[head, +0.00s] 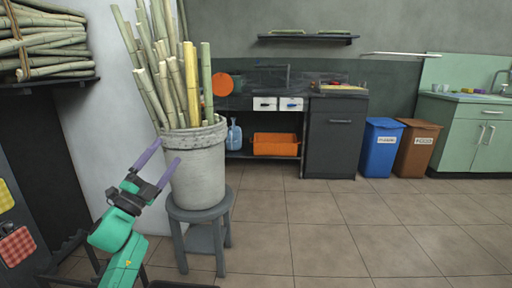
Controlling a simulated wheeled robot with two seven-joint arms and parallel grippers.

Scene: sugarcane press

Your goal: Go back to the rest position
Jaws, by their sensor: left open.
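My left gripper (158,164) is open and empty. Its two purple fingers point up and to the right, in front of the left side of a grey bucket (197,180). I cannot tell whether a finger touches the bucket. The bucket holds several upright sugarcane stalks (163,75), green and yellowish, leaning a little to the left. It stands on a grey round stool (203,214). My right gripper is not in view.
A shelf with bundled cane (45,48) is at the upper left. A dark counter (335,135), a blue bin (381,148), a brown bin (417,148) and a green sink cabinet (462,135) line the back. The tiled floor (340,235) at the centre and right is clear.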

